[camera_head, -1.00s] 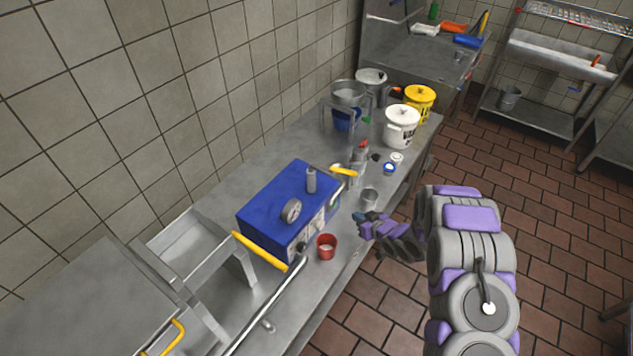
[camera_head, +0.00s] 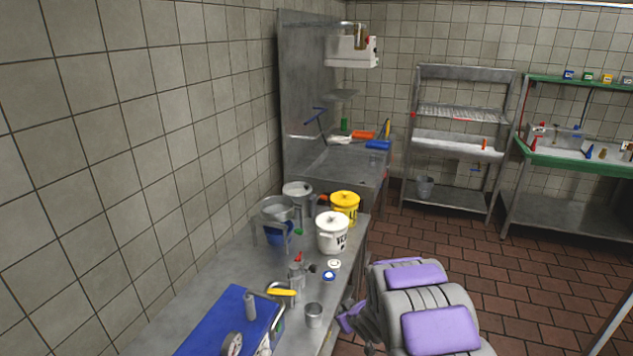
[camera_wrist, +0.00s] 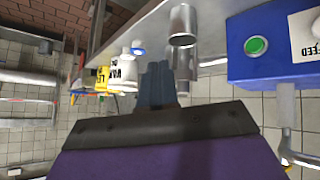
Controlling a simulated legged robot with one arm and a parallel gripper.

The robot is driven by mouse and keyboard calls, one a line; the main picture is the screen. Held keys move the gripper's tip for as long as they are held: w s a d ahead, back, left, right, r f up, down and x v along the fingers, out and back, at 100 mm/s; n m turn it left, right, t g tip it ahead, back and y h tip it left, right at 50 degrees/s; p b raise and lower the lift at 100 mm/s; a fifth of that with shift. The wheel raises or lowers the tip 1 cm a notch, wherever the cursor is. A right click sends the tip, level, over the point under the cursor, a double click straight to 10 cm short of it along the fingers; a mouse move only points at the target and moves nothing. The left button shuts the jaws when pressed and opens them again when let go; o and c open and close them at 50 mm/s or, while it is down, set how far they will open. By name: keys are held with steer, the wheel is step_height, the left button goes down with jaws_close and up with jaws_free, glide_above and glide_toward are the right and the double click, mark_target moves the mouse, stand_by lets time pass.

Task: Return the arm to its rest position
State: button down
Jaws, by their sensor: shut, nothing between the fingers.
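My gripper (camera_wrist: 157,84) shows in the wrist view as dark blue fingers held together with nothing between them. It points past the bench edge, near a metal cup (camera_wrist: 183,24). In the head view my arm, grey with purple pads, comes up from the bottom edge right of the steel bench (camera_head: 215,265). It is bent, and its far end is partly hidden behind its thick links beside the bench edge. The fingertips cannot be made out there.
On the bench stand a blue machine (camera_head: 225,325), a metal cup (camera_head: 314,314), a white bucket (camera_head: 332,233), a yellow bucket (camera_head: 345,206) and a metal pot (camera_head: 297,195). A steel rack (camera_head: 460,140) and a green-edged table (camera_head: 575,160) stand behind. Tiled floor (camera_head: 510,290) right of the bench is clear.

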steer(key=s+d+r+m+g+h, duration=0.25)
steer(key=s+d+r, duration=0.25)
steer(key=s+r, duration=0.35)
steer(key=s+d+r+m+g+h, duration=0.1)
steer(key=s+d+r+m+h, duration=0.15)
steer(key=s+d+r, duration=0.55)
steer(key=s+a+r+g, duration=0.2)
steer(key=s, duration=0.9)
steer(key=s+a+r+m+g+y, duration=0.1)
steer(key=s+a+r+g, duration=0.1)
steer(key=s, duration=0.9)
steer(key=s+a+r+g+y, duration=0.1)
steer(key=s+a+r+g, duration=0.1)
steer(key=s, duration=0.9)
steer(key=shift+a+r+m+g, duration=0.4)
steer(key=shift+a+r, duration=0.1)
steer(key=shift+a, duration=0.25)
steer(key=c, duration=1.8)
jaws_free()
steer(key=shift+c, duration=0.2)
